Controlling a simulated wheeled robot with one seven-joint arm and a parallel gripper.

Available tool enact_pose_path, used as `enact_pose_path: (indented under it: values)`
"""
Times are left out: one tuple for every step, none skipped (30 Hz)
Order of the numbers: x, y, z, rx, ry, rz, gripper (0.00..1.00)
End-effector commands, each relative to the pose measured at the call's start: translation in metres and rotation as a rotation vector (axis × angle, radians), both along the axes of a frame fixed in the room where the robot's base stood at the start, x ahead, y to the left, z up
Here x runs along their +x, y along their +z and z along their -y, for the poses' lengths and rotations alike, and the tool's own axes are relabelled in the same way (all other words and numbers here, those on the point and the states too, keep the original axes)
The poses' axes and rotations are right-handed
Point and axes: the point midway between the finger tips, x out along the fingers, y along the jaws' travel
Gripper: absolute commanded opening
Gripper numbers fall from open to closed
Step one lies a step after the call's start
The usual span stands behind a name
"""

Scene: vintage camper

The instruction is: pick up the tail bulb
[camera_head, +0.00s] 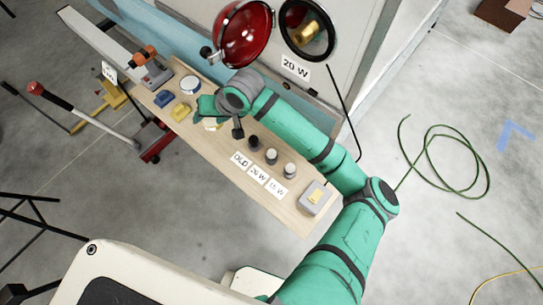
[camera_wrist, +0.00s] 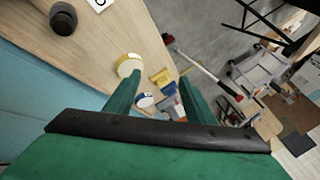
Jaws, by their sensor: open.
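Three small cylindrical pieces that look like bulbs stand on the wooden board behind paper labels: a dark one (camera_head: 253,142) by "OLD", a pale-topped one (camera_head: 271,155) by "20 W" and another pale-topped one (camera_head: 262,170) by "15 W". The dark one (camera_wrist: 62,20) also shows in the wrist view, left of my fingers. The tail lamp's round socket (camera_head: 307,30) on the camper wall holds something brass-coloured; its red lens (camera_head: 243,35) hangs open. My gripper (camera_head: 205,108) is over the board's middle, open and empty, its fingers (camera_wrist: 157,82) apart.
A yellow-rimmed roll (camera_wrist: 128,65) lies near my left finger. A white-and-blue roll (camera_head: 190,84), blue and yellow clips (camera_head: 163,98) and a grey box (camera_head: 315,197) share the board. A red-handled jack (camera_head: 90,115) stands left. A green hose (camera_head: 450,160) lies on the floor.

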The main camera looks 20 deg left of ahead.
Motion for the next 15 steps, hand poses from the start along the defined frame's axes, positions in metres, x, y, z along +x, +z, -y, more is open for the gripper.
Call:
enact_pose_path:
  values:
    - [0.007, -0.01, 0.023, -0.084, -0.006, -0.004, 0.49]
    - [0.009, -0.015, 0.036, -0.132, -0.011, -0.012, 0.49]
    - [0.012, -0.022, 0.054, -0.195, -0.02, -0.023, 0.49]
    - [0.014, -0.027, 0.068, -0.242, -0.027, -0.03, 0.49]
    - [0.016, -0.031, 0.081, -0.286, -0.035, -0.037, 0.49]
    - [0.019, -0.035, 0.099, -0.342, -0.046, -0.047, 0.49]
    - [0.021, -0.037, 0.111, -0.38, -0.055, -0.052, 0.49]
    - [0.022, -0.04, 0.123, -0.416, -0.063, -0.06, 0.49]
    - [0.024, -0.042, 0.137, -0.459, -0.074, -0.067, 0.49]
    - [0.025, -0.043, 0.147, -0.487, -0.081, -0.071, 0.49]
    - [0.026, -0.044, 0.155, -0.512, -0.088, -0.076, 0.49]
    - [0.027, -0.044, 0.165, -0.541, -0.096, -0.081, 0.49]
    - [0.028, -0.045, 0.171, -0.557, -0.102, -0.085, 0.49]
    - [0.029, -0.045, 0.176, -0.571, -0.107, -0.086, 0.49]
    - [0.029, -0.046, 0.181, -0.586, -0.112, -0.089, 0.49]
